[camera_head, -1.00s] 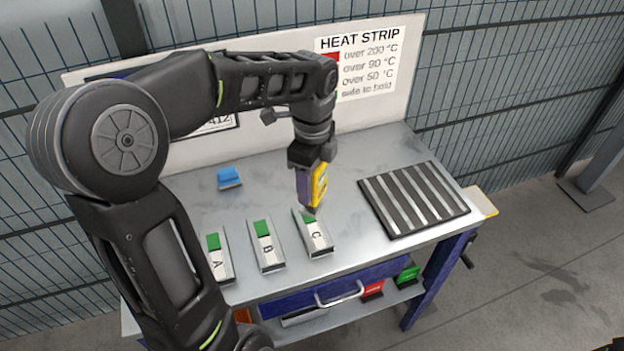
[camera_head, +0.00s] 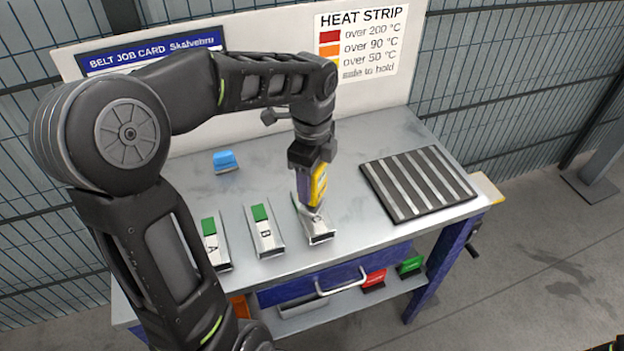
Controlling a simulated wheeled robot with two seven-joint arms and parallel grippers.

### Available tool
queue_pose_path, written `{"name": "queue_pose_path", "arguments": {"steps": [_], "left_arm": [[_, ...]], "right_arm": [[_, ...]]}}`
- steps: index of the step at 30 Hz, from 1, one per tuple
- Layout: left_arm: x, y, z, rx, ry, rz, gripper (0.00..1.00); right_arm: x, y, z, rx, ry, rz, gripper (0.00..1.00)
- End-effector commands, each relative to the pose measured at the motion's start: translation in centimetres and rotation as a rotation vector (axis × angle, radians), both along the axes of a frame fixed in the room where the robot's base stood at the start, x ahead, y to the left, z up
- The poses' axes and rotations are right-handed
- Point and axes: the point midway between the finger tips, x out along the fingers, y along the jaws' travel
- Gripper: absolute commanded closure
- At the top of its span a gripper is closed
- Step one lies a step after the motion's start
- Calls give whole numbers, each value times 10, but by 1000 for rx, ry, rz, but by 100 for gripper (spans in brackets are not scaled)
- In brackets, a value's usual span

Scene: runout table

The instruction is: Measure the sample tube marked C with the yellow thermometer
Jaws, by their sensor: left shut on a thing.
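The sample tube marked C (camera_head: 319,232) lies on the metal table (camera_head: 350,225), a light grey piece at the right end of a row with tube B (camera_head: 264,232) and tube A (camera_head: 215,245). My left gripper (camera_head: 312,172) is shut on the yellow thermometer (camera_head: 319,186), pointing down. The thermometer's lower end is over the upper part of tube C and hides its green patch. I cannot tell whether it touches the tube. My right gripper is not in view.
A blue object (camera_head: 225,161) sits at the back left. A dark slatted mat (camera_head: 416,184) lies on the right. A board with a heat strip chart (camera_head: 362,45) stands behind. Red (camera_head: 374,280) and green (camera_head: 410,265) items are on the lower shelf.

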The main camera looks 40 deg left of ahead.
Motion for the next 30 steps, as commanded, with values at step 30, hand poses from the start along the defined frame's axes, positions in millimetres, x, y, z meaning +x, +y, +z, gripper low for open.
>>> {"name": "queue_pose_path", "arguments": {"steps": [30], "left_arm": [[0, 0, -7, 0, -1, 0, 80]], "right_arm": [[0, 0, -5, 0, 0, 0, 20]]}}
